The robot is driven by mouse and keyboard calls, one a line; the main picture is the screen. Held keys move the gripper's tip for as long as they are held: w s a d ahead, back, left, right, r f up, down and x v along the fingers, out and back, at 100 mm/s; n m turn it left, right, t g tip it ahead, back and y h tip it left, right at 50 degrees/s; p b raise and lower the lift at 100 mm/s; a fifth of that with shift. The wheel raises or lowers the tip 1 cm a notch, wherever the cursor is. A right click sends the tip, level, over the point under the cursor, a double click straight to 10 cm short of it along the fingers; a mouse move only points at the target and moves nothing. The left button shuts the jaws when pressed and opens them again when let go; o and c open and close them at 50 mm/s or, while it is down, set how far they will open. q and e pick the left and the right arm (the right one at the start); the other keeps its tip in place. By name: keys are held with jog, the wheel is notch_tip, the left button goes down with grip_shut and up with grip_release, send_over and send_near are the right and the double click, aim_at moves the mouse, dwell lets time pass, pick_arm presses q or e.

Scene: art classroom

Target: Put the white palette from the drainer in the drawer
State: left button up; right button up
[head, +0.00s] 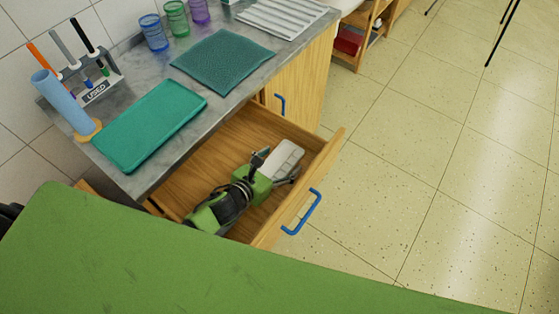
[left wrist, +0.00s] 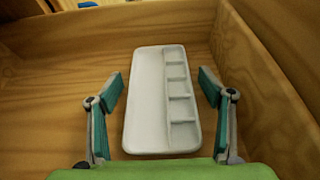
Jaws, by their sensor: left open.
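The white palette (left wrist: 148,100) lies flat on the floor of the open wooden drawer (left wrist: 60,110), with its row of small compartments on the right side in the left wrist view. It also shows in the head view (head: 287,157), partly hidden by my gripper. My left gripper (head: 273,170) is inside the drawer, its fingers open on either side of the palette; gaps show between each finger and the palette. My right gripper is not in view. A white slatted rack (head: 283,16), which looks like the drainer, stands on the counter with no palette on it.
The grey counter (head: 150,180) above the drawer holds a teal tray (head: 150,122), a dark teal mat (head: 223,61), coloured cups (head: 153,32) and a pen holder marked USED (head: 97,92). The drawer front (head: 305,195) has a blue handle. Tiled floor to the right is free.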

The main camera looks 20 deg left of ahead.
pick_arm(q)
jog(key=shift+r, duration=0.2)
jog(key=v, duration=1.1)
jog(key=shift+f, duration=0.1)
jog(key=shift+s+a+r, duration=0.25)
jog(key=shift+s, duration=0.2)
